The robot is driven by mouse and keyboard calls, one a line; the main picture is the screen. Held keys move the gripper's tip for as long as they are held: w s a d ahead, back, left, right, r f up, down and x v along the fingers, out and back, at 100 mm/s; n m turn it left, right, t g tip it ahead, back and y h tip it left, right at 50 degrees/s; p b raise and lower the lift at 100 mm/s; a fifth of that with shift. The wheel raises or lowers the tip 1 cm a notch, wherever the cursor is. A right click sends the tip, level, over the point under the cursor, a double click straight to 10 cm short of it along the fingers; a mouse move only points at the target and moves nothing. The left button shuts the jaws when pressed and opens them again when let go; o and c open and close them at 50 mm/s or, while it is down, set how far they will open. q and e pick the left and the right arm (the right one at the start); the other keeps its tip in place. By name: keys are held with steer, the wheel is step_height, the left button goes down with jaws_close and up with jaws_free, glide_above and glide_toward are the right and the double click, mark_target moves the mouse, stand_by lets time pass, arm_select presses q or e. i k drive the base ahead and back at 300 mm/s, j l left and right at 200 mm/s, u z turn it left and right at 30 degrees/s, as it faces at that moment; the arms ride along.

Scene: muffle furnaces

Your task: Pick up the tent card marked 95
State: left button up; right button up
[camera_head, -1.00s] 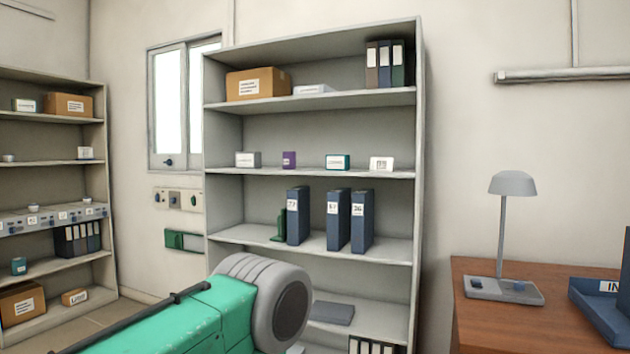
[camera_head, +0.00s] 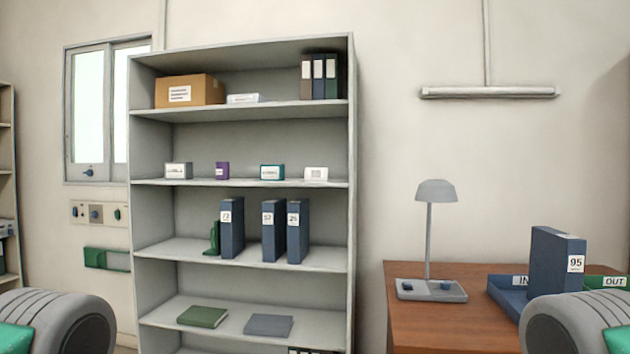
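The number 95 shows on the white label of a blue upright binder (camera_head: 553,262) at the right, on the wooden desk by the trays. I see no tent card that I can read as 95. A small white card or box (camera_head: 316,174) stands at the right of the shelf's second level; its mark is too small to read. Parts of my arms show at the bottom left and bottom right, but neither gripper is in view. My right arm hides the lower part of the 95 binder.
The grey shelf unit (camera_head: 353,190) holds boxes and several binders, including blue ones marked 72, 57 and 25 or similar. The wooden desk (camera_head: 440,326) carries a grey lamp (camera_head: 436,192), a blue IN tray (camera_head: 507,293) and an OUT tray (camera_head: 614,282).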

mark_target(312, 175)
steer(key=i+j+z, duration=0.1)
steer(key=z, duration=0.35)
steer(key=i+j+z, duration=0.2)
steer(key=z, duration=0.25)
